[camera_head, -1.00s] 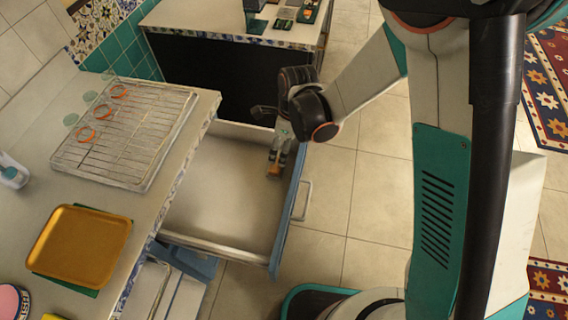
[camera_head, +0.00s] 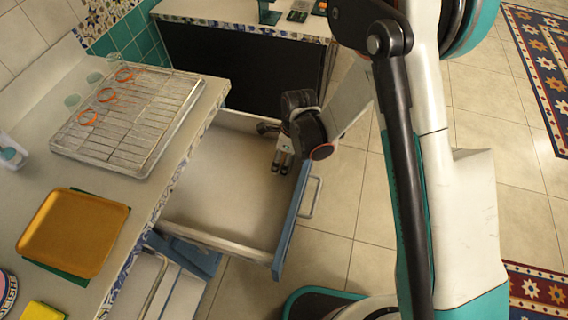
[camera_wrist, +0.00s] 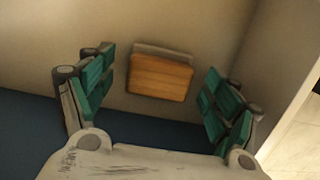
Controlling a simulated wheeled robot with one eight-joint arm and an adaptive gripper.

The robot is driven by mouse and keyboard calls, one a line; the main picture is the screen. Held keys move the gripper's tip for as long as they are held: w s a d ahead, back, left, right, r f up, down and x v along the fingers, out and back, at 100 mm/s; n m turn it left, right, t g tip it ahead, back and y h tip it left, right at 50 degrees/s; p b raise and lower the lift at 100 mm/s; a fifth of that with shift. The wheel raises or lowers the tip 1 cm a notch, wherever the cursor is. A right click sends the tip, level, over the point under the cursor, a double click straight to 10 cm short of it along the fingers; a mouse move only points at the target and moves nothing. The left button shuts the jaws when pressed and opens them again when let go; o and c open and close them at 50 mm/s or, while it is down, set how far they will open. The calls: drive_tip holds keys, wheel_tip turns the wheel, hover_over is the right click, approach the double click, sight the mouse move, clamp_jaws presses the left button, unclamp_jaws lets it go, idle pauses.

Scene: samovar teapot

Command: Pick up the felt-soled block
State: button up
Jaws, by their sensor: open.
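The felt-soled block (camera_wrist: 160,78) shows in the wrist view as a wooden piece with a grey strip along its far edge. It lies on the floor of an open drawer (camera_head: 222,205). My gripper (camera_wrist: 158,92) is open, with its green-padded fingers left and right of the block, apart from it. In the head view my gripper (camera_head: 281,168) points down into the drawer near its right front corner. The block is hidden there behind my gripper.
The drawer's blue front (camera_head: 293,225) with its handle (camera_head: 312,197) stands close to my arm. A counter on the left holds a wire rack (camera_head: 130,122) and a yellow tray (camera_head: 73,232). The rest of the drawer floor looks empty.

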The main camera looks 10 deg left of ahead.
drive_tip(key=shift+f, duration=0.35)
drive_tip(key=shift+r, duration=0.1)
drive_tip(key=c, duration=1.2)
drive_tip(key=shift+o, duration=0.2)
wheel_tip(320, 180, up, 20)
drive_tip(key=p, duration=0.7)
drive_tip(key=o, duration=0.4)
drive_tip(key=shift+c, duration=1.4)
